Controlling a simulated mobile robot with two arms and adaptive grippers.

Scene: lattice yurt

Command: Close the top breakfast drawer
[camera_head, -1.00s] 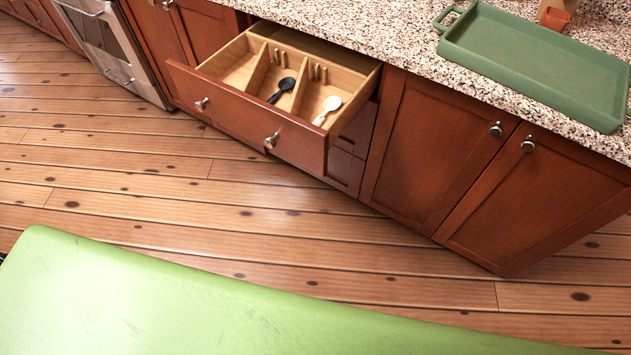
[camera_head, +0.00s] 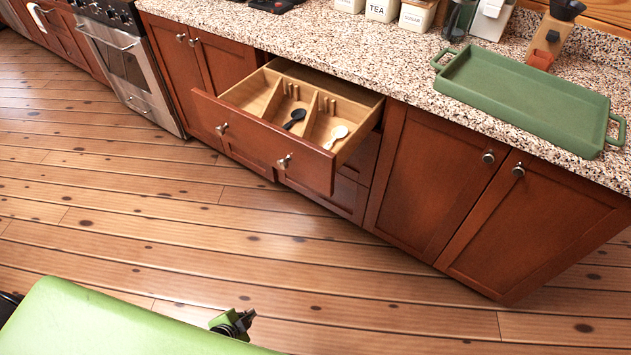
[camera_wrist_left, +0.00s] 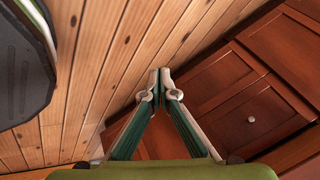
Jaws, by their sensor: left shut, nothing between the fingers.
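The top drawer (camera_head: 262,140) is pulled out from the cabinet under the counter, in the middle of the head view. It has a reddish wood front with two metal knobs. Its pale wood inside has dividers, with a black spoon (camera_head: 294,118) and a white spoon (camera_head: 337,135) in separate compartments. My left gripper (camera_head: 248,316) shows small at the bottom of the head view, well short of the drawer. In the left wrist view its fingers (camera_wrist_left: 160,72) are together and empty, with cabinet fronts (camera_wrist_left: 230,85) beyond. My right gripper is not in view.
A green tray (camera_head: 525,97) lies on the speckled counter (camera_head: 400,62). Canisters (camera_head: 417,14) stand at the back. Shut cupboard doors (camera_head: 500,210) are right of the drawer, and a stove (camera_head: 130,70) is at the left. The wood floor (camera_head: 250,245) before the drawer is clear.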

